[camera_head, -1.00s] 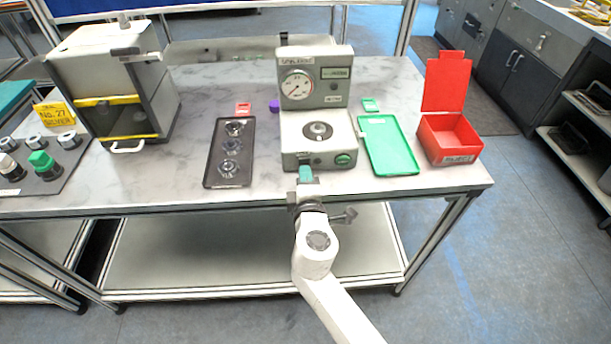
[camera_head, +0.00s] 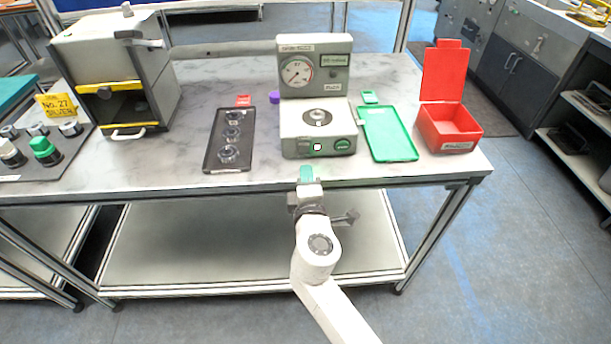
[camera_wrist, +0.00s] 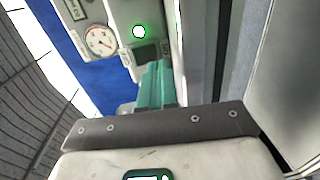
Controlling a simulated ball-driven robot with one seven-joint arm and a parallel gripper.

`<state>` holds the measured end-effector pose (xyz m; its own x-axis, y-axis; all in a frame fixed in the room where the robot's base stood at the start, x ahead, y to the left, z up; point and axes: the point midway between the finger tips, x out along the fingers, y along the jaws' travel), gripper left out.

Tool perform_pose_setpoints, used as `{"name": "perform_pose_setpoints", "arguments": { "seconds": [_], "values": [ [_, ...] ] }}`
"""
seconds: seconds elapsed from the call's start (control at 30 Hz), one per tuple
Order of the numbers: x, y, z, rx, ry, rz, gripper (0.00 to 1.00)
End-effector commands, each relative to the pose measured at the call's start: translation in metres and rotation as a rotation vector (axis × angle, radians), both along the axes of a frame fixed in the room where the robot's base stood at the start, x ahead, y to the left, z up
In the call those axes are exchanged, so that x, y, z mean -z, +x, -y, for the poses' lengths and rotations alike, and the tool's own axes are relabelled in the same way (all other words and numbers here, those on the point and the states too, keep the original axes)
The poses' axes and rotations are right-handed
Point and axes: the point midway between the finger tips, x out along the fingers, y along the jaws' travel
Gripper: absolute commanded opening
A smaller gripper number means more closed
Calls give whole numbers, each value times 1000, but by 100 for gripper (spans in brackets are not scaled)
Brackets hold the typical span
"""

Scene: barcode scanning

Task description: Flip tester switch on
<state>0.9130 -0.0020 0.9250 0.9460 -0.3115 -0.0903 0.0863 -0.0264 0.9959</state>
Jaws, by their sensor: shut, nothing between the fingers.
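The tester (camera_head: 296,128) is a grey unit on the table, with a round gauge (camera_head: 297,73) on its upright back. The glowing white spot (camera_wrist: 139,32) and the gauge (camera_wrist: 100,42) also show in the wrist view. My gripper (camera_head: 306,173) has green fingers held together, with nothing between them. It is just in front of the table edge, below and apart from the switch. The wrist view shows the shut fingers (camera_wrist: 155,84) too.
A green tray (camera_head: 390,140) and an open red bin (camera_head: 448,128) stand to the right. A grey cabinet with yellow trim (camera_head: 108,75) stands at the left.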

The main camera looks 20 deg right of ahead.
Motion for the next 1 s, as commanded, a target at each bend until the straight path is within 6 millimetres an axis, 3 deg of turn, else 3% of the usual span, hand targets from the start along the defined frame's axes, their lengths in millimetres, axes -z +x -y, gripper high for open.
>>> {"name": "perform_pose_setpoints", "arguments": {
  "seconds": [0.6, 1.0],
  "values": [
    [14, -82, -27, -3, 1, -2, 0],
    [14, -93, -31, -1, 0, -1, 0]
  ]
}}
